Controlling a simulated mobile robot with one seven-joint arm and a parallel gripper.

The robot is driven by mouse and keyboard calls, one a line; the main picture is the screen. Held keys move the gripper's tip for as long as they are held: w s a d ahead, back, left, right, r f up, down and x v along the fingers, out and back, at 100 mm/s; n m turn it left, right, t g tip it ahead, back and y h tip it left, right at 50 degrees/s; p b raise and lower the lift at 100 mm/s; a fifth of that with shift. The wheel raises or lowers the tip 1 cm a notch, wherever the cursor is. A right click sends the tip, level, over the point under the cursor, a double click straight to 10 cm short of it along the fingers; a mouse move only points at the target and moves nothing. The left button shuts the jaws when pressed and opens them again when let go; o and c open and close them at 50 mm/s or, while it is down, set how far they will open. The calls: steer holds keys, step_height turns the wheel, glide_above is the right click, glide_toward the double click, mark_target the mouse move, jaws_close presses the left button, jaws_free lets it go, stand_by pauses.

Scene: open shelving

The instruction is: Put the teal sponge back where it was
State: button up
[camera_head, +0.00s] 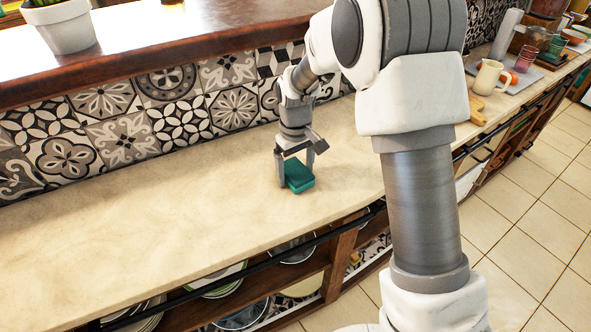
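The teal sponge (300,177) is low at the counter, left of my arm's large links in the head view. My gripper (295,177) points down over it, with one finger at its left and the other finger above its right side. The sponge is between or just beside the fingers. I cannot tell whether the fingers touch it, or whether it rests on the stone countertop (150,225) or hangs slightly above it.
The countertop to the left is bare. A patterned tile wall (180,115) rises behind it, topped by a wooden ledge with a white plant pot (62,25). A cream pitcher (488,78) stands at the far right. Open shelves below hold plates (215,282).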

mark_target(296, 171)
steer(key=shift+o, duration=0.2)
step_height(296, 171, up, 13)
steer(key=p, duration=0.2)
steer(key=s+d+r+m+t, duration=0.1)
steer(key=s+d+r+m, duration=0.1)
steer(key=s+d+r, duration=0.35)
steer(key=s+d+r+m+t, duration=0.2)
steer(key=s+d, duration=0.2)
steer(key=s, duration=0.5)
steer(key=s+d+r+m+t, duration=0.2)
steer(key=s+d+r, duration=0.1)
steer(key=s, duration=0.7)
steer(key=shift+s+d+m+t, duration=0.3)
steer(key=shift+d+m, duration=0.1)
steer(key=shift+d, duration=0.5)
step_height(296, 171, up, 4)
steer(key=p, duration=0.3)
steer(key=shift+p, duration=0.4)
